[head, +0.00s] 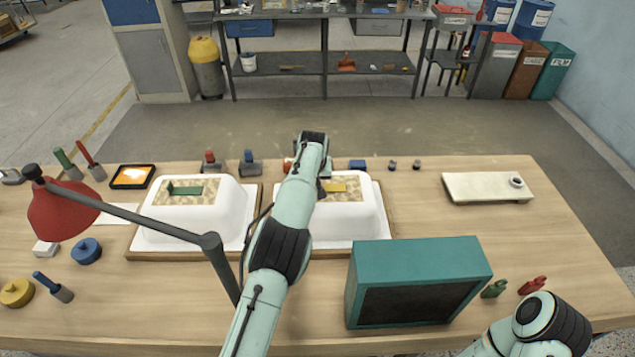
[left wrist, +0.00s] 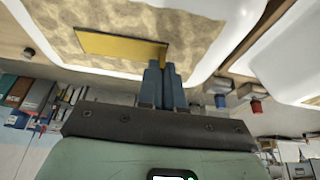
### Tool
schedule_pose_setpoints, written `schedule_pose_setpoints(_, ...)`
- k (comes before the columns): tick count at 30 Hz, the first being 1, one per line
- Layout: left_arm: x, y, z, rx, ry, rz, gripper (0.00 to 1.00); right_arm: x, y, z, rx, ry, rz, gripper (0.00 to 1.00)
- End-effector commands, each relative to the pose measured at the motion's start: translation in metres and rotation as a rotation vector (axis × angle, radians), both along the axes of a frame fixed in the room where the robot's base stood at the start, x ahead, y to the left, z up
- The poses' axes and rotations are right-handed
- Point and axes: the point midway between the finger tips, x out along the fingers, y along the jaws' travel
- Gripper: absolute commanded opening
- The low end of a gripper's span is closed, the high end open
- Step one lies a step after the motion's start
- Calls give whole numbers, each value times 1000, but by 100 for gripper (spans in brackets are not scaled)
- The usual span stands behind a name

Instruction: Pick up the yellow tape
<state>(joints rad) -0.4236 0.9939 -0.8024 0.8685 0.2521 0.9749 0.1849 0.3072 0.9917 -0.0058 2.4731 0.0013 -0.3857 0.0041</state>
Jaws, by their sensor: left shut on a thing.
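The yellow tape (head: 337,187) is a flat strip on the speckled patch on top of the right white tub shell (head: 345,222). It also shows in the left wrist view (left wrist: 115,45), with a small end tab between my fingertips. My left gripper (left wrist: 162,66) is shut on that tab at one end of the strip. In the head view my left arm hides part of the shell and the gripper (head: 322,189) is small. The rest of the strip appears to lie on the patch. My right arm is at the lower right; its gripper is out of view.
The left white tub shell (head: 205,222) has a green strip (head: 185,189) on its patch. A red lamp (head: 60,208) reaches over the table's left side. A teal box (head: 415,262) stands in front of the right shell. The right side of the table is mostly clear.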

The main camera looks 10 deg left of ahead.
Motion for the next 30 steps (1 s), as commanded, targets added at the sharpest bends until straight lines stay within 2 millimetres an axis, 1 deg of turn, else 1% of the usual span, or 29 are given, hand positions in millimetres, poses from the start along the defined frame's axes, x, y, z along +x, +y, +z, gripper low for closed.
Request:
schedule_pose_setpoints(5,1,0,20,-3,-7,0,0,0,0,0,0,0,0,38)
schedule_pose_setpoints(8,2,0,39,-2,-9,0,0,0,0,0,0,0,0,38)
schedule_pose_setpoints(10,1,1,56,-1,-10,1,0,0,0,0,0,0,0,38)
schedule_pose_setpoints(14,1,1,78,-1,-7,1,0,0,0,0,0,0,0,38)
schedule_pose_setpoints(18,2,0,89,-1,-5,0,0,0,0,0,0,0,0,38)
schedule_pose_setpoints(22,1,0,96,0,-3,1,0,0,0,0,0,0,0,38)
schedule_pose_setpoints(30,0,0,99,-1,-2,1,0,0,0,0,0,0,0,38)
